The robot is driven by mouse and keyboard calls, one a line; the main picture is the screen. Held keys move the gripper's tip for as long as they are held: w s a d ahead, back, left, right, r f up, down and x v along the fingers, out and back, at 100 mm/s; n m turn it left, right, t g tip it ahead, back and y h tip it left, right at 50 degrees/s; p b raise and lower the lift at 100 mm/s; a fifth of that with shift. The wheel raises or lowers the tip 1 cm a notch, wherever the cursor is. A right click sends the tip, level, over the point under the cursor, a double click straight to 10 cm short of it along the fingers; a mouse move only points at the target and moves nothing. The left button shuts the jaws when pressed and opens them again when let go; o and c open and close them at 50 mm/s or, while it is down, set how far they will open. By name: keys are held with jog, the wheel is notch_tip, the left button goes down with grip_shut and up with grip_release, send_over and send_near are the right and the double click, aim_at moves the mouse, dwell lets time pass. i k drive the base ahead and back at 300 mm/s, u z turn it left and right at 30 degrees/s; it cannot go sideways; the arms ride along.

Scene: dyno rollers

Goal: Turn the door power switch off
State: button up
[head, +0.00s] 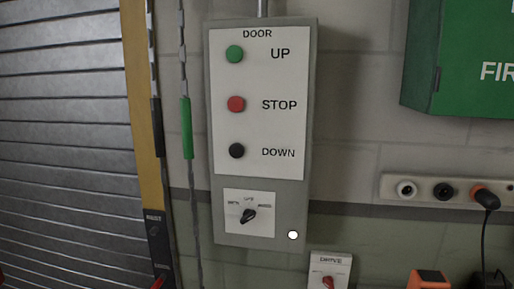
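The grey door control box (214,120) is on the wall in the middle of the head view. It carries a green UP button (235,54), a red STOP button (236,104) and a black DOWN button (237,151). Below them, a white plate (262,228) holds a black rotary knob (248,216), likely the door power switch. The knob looks turned toward the upper right; its small labels are too blurred to read. A round white lamp (293,235) right of the plate looks bright.
A grey roller shutter (60,150) with a yellow edge fills the left. A switch labelled DRIVE (328,272) is below the box. A socket strip (450,190) with a plugged-in cable and a green cabinet (460,60) are right. An orange object (427,280) is lower right.

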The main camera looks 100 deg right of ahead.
aim_at(248, 214)
jog(key=z, duration=3.75)
